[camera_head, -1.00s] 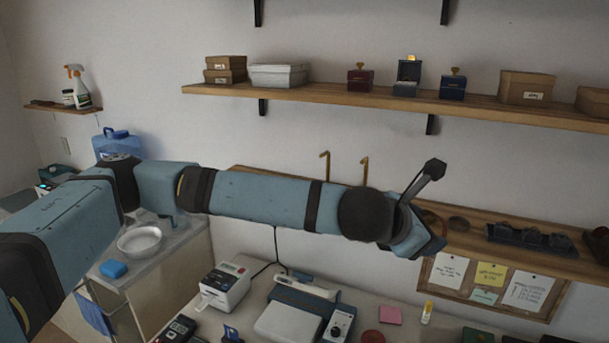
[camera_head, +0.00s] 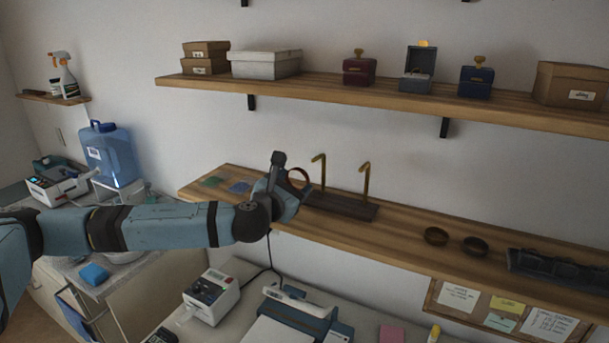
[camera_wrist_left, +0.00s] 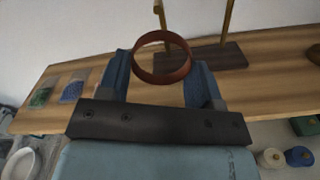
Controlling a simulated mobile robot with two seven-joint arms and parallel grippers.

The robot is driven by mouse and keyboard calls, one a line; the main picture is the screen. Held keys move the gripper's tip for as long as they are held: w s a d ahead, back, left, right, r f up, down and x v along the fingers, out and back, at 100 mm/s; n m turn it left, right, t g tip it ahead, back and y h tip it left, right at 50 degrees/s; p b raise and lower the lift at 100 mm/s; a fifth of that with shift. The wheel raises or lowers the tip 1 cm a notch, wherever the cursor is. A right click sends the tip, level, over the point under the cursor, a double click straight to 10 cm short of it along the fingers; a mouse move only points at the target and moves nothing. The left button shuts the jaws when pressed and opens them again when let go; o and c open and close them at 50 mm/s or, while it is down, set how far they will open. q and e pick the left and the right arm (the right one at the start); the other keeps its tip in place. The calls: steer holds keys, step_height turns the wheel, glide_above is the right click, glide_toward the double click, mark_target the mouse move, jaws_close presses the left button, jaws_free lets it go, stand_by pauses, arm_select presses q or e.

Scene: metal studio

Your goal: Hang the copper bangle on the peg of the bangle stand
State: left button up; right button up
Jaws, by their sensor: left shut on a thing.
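The copper bangle (camera_wrist_left: 162,76) is in the grip of my left gripper (camera_wrist_left: 160,72) in the left wrist view, its ring opening facing the camera. In the head view the bangle (camera_head: 298,178) shows as a reddish ring at the end of my left arm, beside the left gripper (camera_head: 292,185). The bangle stand (camera_head: 343,205) is a dark base with two brass hooked pegs on the lower shelf, just right of the bangle. The stand's base also shows beyond the bangle in the left wrist view (camera_wrist_left: 218,58). The bangle looks apart from the pegs. My right gripper is out of view.
The lower wooden shelf (camera_head: 400,232) also holds two dark bowl-like rings (camera_head: 455,241) and a dark tray (camera_head: 555,268) to the right. The upper shelf (camera_head: 370,99) with several boxes is above.

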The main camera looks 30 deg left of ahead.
arm_select(q)
steer(key=shift+w+a+r, duration=0.1)
steer(key=shift+w+r, duration=0.05)
steer(key=shift+w, duration=0.4)
steer(key=shift+w+r, duration=0.15)
steer(key=shift+w, duration=0.35)
steer(key=shift+w+a+f, duration=0.1)
steer(key=shift+w+a, duration=0.05)
steer(key=shift+w, duration=2.15)
steer(key=shift+w+a, duration=0.15)
steer(key=shift+w, duration=2.1)
steer(key=shift+w+f, duration=0.1)
steer(key=shift+f, duration=0.3)
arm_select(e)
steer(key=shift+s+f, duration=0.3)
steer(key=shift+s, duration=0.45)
